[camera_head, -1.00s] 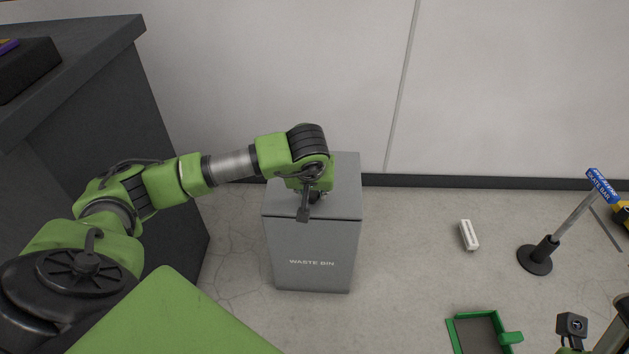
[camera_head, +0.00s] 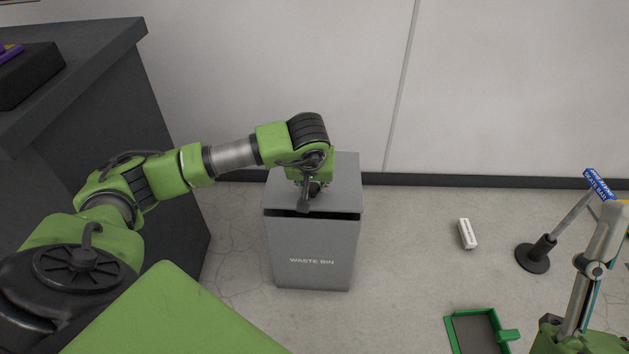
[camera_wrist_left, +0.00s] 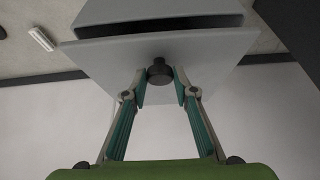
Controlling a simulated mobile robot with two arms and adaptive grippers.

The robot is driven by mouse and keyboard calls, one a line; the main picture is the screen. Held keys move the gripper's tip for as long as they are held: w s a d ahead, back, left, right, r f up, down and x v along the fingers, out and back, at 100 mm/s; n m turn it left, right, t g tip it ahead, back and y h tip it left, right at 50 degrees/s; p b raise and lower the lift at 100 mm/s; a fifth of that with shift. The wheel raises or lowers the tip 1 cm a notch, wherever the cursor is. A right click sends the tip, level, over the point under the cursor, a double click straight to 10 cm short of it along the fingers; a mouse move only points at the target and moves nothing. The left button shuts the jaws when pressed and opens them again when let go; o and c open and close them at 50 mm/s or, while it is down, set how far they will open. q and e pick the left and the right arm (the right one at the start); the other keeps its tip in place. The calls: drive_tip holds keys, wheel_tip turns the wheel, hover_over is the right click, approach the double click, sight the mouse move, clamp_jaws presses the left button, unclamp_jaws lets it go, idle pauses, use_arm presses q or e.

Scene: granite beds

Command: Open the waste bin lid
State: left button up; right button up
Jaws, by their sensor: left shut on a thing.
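The grey waste bin (camera_head: 312,255) stands on the floor by the wall, its label facing me. Its lid (camera_head: 345,190) is raised a little at the front edge, with a dark gap below it. In the left wrist view the lid (camera_wrist_left: 215,55) shows close, with the same dark gap along one side. My left gripper (camera_head: 307,197) is over the lid. In the left wrist view its fingers (camera_wrist_left: 160,88) are on either side of a dark round knob (camera_wrist_left: 160,72) on the lid, shut on it. The exact finger contact is small and partly hidden.
A dark counter (camera_head: 90,100) stands at the left. On the floor at the right are a small white block (camera_head: 467,234), a green-rimmed tray (camera_head: 480,330) and a sign on a stand (camera_head: 534,257). My right arm shows at the right edge.

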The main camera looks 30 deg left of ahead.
use_arm(q)
drive_tip(key=shift+w+a+r+p, duration=0.2)
drive_tip(key=shift+r+p, duration=0.1)
drive_tip(key=shift+r, duration=0.25)
drive_tip(key=shift+w+r, duration=0.1)
drive_tip(key=shift+r, duration=0.2)
use_arm(e)
drive_tip(key=shift+w+a+f+g+h, duration=0.2)
drive_tip(key=shift+w+f+g+h, duration=0.15)
drive_tip(key=shift+w+f+g, duration=0.55)
drive_tip(key=shift+w+a+f+g+h, duration=0.15)
drive_tip(key=shift+w+f+g+h, duration=0.3)
drive_tip(key=shift+w+f, duration=0.75)
drive_tip(key=shift+w+r, duration=0.1)
drive_tip(key=shift+r, duration=0.05)
